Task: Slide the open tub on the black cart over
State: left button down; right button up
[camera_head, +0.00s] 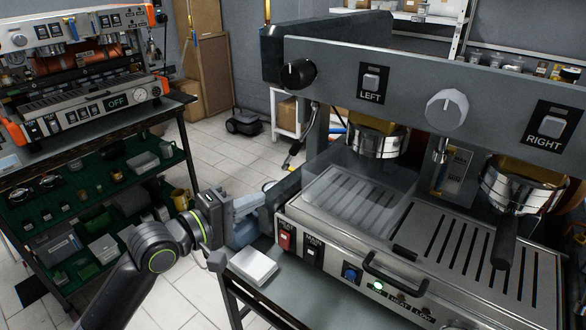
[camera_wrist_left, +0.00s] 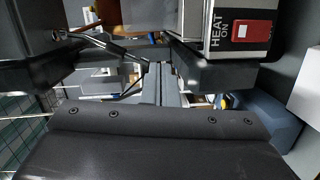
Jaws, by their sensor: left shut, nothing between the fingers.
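A black cart (camera_head: 172,108) with green-lined shelves stands at the left in the head view. Its shelves hold several small bins and boxes, among them a grey one (camera_head: 142,162) and a green one (camera_head: 96,221); I cannot tell which is the open tub. My left gripper (camera_head: 256,205) is shut and empty, beside the left front corner of the near coffee machine (camera_head: 300,238), right of the cart. In the left wrist view the machine's red HEAT switch (camera_wrist_left: 240,28) shows at the upper right. My right gripper is not in view.
An orange and steel coffee machine (camera_head: 85,112) stands on the cart. A white block (camera_head: 253,265) lies on the near counter, just below my left gripper. Tiled floor (camera_head: 215,150) lies open between the cart and the near machine.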

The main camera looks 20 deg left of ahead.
pick_arm(q)
jog(key=shift+n+h, duration=0.4)
jog(key=shift+h, duration=0.1)
jog(key=w+d+r, duration=0.1)
jog(key=w, duration=0.1)
jog(key=w+d+r+p, duration=0.1)
jog(key=w+d, duration=0.1)
jog(key=w, duration=0.1)
jog(key=w+d+r, duration=0.1)
jog(key=w, duration=0.1)
jog(key=shift+w+d, duration=0.35)
jog(key=shift+w, duration=0.05)
jog(key=shift+p+x, duration=0.3)
jog(key=shift+x, duration=0.55)
